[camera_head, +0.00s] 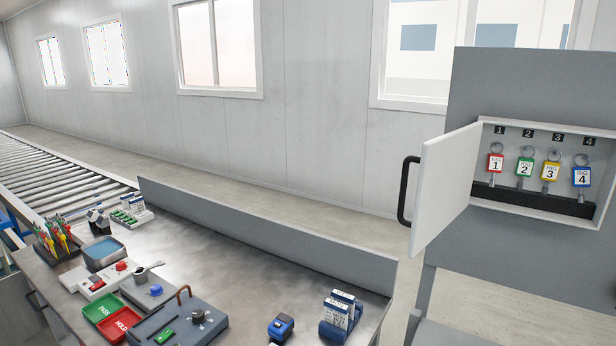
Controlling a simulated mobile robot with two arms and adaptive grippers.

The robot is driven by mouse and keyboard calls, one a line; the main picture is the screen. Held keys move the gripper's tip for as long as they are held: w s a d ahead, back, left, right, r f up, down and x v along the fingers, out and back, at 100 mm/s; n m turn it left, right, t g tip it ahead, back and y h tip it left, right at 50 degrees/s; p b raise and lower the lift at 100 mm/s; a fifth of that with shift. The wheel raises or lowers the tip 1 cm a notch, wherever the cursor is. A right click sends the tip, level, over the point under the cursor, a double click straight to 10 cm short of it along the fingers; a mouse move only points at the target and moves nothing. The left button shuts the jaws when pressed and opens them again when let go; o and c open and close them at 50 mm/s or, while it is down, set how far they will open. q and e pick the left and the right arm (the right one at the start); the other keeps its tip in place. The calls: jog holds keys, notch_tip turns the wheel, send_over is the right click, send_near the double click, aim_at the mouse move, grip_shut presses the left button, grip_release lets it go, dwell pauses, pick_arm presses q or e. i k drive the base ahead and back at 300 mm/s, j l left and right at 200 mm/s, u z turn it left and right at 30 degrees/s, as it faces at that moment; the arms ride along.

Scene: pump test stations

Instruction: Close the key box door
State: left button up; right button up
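The key box (542,213) is a white box set in a grey panel on the right. Its white door (444,188) is hinged on the box's left side and stands wide open, swung out to the left. A black handle (404,190) is on the door's outer face. Inside hang a red key tag (495,164), a green key tag (525,168), a yellow key tag (550,172) and a blue key tag (582,177) under numbered labels. Neither of my grippers shows in the head view.
A metal workbench (250,270) with a grey back rail (260,228) lies left of the panel. It carries green and red trays (103,307), a test unit (180,325), a blue device (281,326) and a card holder (340,318). A roller conveyor (60,175) runs behind. Space before the door looks clear.

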aim_at(448, 162)
jog(key=z, duration=0.4)
jog(key=j+z, duration=0.25)
jog(key=z, duration=0.2)
jog(key=j+z, duration=0.6)
jog(key=z, duration=0.25)
jog(key=k+j+z, duration=0.1)
jog(key=j, duration=0.3)
jog(key=k+j+z, duration=0.1)
jog(key=j, duration=0.3)
jog(key=k+j, duration=0.1)
jog(key=j, duration=0.3)
jog(key=k+j+z, duration=0.15)
jog(key=j, duration=0.2)
